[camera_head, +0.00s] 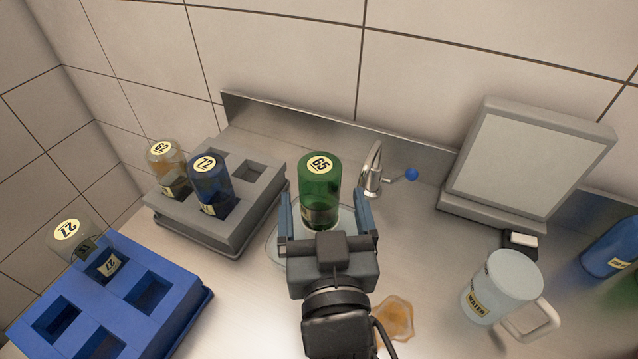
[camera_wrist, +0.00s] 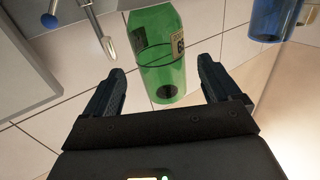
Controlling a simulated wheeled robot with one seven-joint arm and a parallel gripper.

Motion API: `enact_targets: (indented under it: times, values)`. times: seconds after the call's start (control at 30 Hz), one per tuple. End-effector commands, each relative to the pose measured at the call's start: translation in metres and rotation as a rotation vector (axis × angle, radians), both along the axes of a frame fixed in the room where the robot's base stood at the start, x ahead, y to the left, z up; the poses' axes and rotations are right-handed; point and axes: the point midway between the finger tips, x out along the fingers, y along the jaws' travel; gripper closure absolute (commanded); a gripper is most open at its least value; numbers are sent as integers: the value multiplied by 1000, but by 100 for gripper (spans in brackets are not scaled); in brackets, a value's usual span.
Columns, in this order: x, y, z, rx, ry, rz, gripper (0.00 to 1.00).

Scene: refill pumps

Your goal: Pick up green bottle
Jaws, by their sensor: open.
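The green bottle (camera_head: 319,178), labelled 65 on top, stands over a pale rounded plate or basin (camera_head: 278,250) on the counter, near the tap (camera_head: 372,172). My gripper (camera_head: 328,222) is open, with one finger on each side of the bottle's lower part. In the wrist view the green bottle (camera_wrist: 160,55) shows between and beyond the fingertips of my gripper (camera_wrist: 160,82), with gaps on both sides. The bottle's bottom is partly hidden by my gripper in the head view.
A screen (camera_head: 527,160), water jug (camera_head: 500,285) and blue bottle (camera_head: 610,250) stand right. An orange spill (camera_head: 396,318) lies near my arm.

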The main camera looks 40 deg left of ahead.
Motion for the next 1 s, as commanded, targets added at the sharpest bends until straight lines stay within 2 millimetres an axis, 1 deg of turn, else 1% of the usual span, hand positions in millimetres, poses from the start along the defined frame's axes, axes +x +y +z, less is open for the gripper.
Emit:
enact_targets:
  times: [0.4, 0.5, 0.7, 0.77, 1.0]
  values:
    - [36, 37, -2, 0, 0, 1, 10]
    - [40, 40, -3, 1, 1, 1, 10]
    - [40, 40, -4, 1, 1, 0, 10]
    - [40, 40, -4, 1, 1, 0, 14]
    - [40, 40, -3, 1, 1, 0, 37]
